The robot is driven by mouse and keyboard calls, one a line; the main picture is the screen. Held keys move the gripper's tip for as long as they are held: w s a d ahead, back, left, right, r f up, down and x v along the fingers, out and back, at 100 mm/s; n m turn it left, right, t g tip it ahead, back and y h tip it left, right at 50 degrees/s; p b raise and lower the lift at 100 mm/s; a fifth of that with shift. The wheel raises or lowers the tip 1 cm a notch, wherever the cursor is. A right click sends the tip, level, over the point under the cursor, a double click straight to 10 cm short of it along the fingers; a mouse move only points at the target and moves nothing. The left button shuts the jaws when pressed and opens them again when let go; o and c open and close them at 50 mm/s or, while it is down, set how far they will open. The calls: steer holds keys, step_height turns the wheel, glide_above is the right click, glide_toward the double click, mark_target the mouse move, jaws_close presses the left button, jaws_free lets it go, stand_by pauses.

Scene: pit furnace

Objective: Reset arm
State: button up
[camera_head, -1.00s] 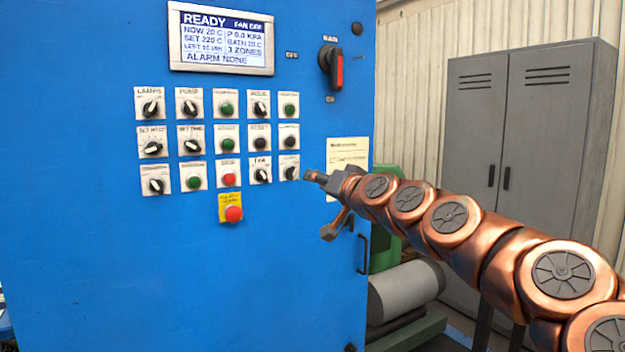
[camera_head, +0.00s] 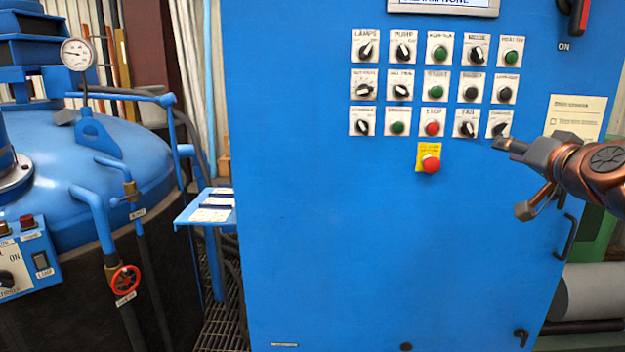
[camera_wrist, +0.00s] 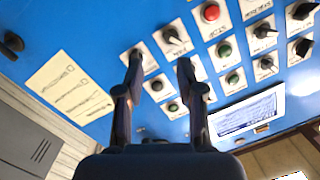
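My gripper (camera_head: 512,177) is at the right of the head view, in front of the blue control cabinet (camera_head: 380,250). Its two fingers are spread apart with nothing seen between them. The upper fingertip is near the bottom-right selector knob (camera_head: 499,124); whether it touches cannot be told. In the wrist view, my gripper (camera_wrist: 160,62) also shows two separate dark fingers. The left fingertip overlaps that corner knob, and the right one overlaps the panel beside the black fan knob (camera_wrist: 172,38). Most of my arm is outside the head view.
The panel holds rows of knobs and buttons, with a red emergency button (camera_head: 430,164) below. A paper notice (camera_head: 577,116) is on the cabinet's right. The blue furnace vessel (camera_head: 90,180), a red valve wheel (camera_head: 125,280) and a small shelf (camera_head: 208,206) stand left. A display (camera_wrist: 246,115) shows in the wrist view.

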steer(key=s+a+f+n+g+y+p, duration=0.1)
steer(key=s+a+f+n+g, duration=0.2)
steer(key=a, duration=0.4)
steer(key=s+a+f+n+g+y+p, duration=0.1)
steer(key=s+a+f+g+p, duration=0.1)
steer(key=a+f, duration=0.4)
steer(key=s+a+f+n+g+y+p, duration=0.1)
steer(key=s+a+f+g+y, duration=0.15)
steer(key=a, duration=0.55)
steer(key=s+a+f+n+g+h+p, duration=0.1)
steer(key=s+a+f+g, duration=0.15)
steer(key=s+f, duration=0.3)
steer(key=s+a+f+g+h+p, duration=0.1)
steer(key=s+f+g+p, duration=0.2)
steer(key=s, duration=0.4)
steer(key=s+d+f+g+h, duration=0.1)
steer(key=s+f+g, duration=0.2)
steer(key=s, duration=0.5)
steer(key=s+d+f+g+h+p, duration=0.1)
steer(key=s+f+g, duration=0.1)
steer(key=s, duration=0.6)
steer(key=shift+d+f+g+h, duration=0.35)
steer(key=shift+f+g, duration=0.05)
steer(key=shift+f, duration=0.4)
steer(key=shift+c, duration=0.3)
